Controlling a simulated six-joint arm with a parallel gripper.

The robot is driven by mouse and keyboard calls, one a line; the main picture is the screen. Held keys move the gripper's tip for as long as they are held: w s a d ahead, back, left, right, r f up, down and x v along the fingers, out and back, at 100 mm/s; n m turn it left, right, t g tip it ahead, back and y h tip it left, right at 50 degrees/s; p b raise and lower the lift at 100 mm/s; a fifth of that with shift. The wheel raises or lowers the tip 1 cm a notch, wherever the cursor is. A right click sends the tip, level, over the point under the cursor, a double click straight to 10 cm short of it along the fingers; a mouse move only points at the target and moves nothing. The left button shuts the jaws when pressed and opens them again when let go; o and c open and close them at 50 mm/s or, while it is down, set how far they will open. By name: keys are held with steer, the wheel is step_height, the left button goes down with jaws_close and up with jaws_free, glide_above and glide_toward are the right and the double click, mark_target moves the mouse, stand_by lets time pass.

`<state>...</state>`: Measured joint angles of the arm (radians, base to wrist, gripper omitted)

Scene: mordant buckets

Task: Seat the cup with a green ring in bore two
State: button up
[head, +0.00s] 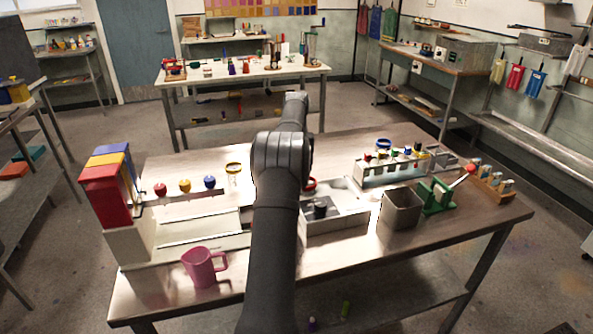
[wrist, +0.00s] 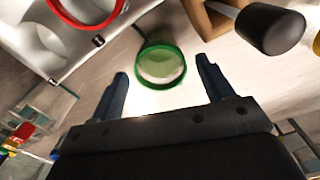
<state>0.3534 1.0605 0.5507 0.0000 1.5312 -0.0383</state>
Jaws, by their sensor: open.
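The cup with a green ring (wrist: 161,65) stands on the pale tabletop in the wrist view, seen from above with its ring facing me. My gripper (wrist: 164,72) is open, with one finger to each side of the cup and the fingertips close to its near rim. I cannot tell whether they touch it. In the head view my arm hides the green-ringed cup and my gripper. A pale block with round openings (wrist: 50,38) shows at the upper left of the wrist view. No bore number is readable.
A dark-knobbed handle (wrist: 270,28) is close at the upper right.

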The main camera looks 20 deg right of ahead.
steer(key=shift+o, duration=0.4)
step_height(320, 180, up, 9)
steer(key=shift+r, duration=0.1)
steer(key=shift+a, duration=0.1)
steer(key=s+a+r+m+t+h, duration=0.3)
steer(key=s+a+r+m+h, duration=0.15)
steer(key=m, duration=0.25)
steer(key=shift+y, duration=0.35)
steer(key=shift+a+f+x, duration=0.1)
steer(key=shift+a+x, duration=0.15)
steer(key=shift+x, duration=2.65)
steer(key=shift+a+f+x, duration=0.1)
steer(key=shift+a+x, duration=0.1)
steer(key=shift+x, duration=2.7)
steer(key=shift+a+f+x, duration=0.1)
steer(key=shift+a+x, duration=0.15)
steer(key=shift+x, duration=2.65)
steer(key=c, duration=1.2)
steer(key=shift+r, duration=0.1)
steer(key=shift+c, duration=0.4)
